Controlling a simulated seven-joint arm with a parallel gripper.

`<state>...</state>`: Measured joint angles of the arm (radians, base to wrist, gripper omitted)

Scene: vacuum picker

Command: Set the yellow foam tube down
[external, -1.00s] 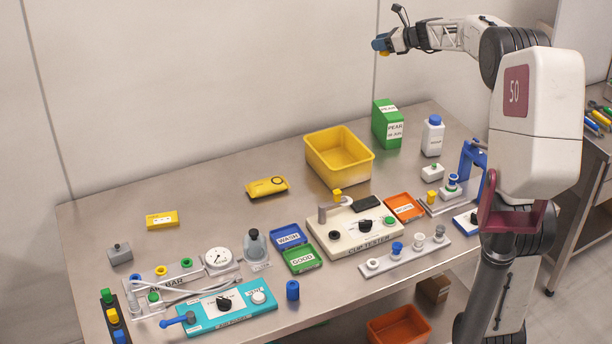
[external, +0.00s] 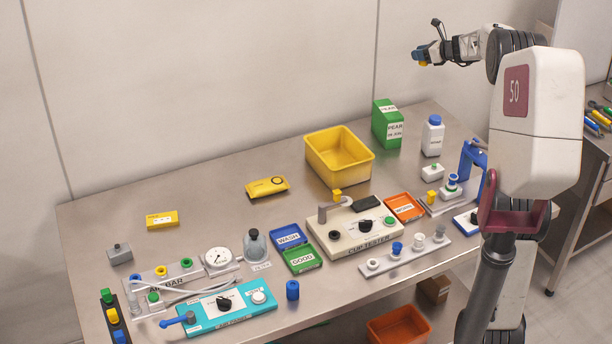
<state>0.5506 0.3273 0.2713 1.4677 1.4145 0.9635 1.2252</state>
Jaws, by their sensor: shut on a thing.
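My gripper (external: 416,56) is high in the air at the upper right of the external view, above the back of the table and well clear of it. It is shut on a small yellow piece (external: 423,63), which shows just under its blue end. This piece appears to be the yellow foam tube. It is too small and partly covered to make out its full shape. Nothing on the table touches my gripper.
Below stand a green box (external: 387,122), a white bottle with blue cap (external: 432,136) and a yellow bin (external: 311,158). The cup tester (external: 340,238), small trays and a teal panel (external: 240,311) crowd the front. The table's back left is mostly bare.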

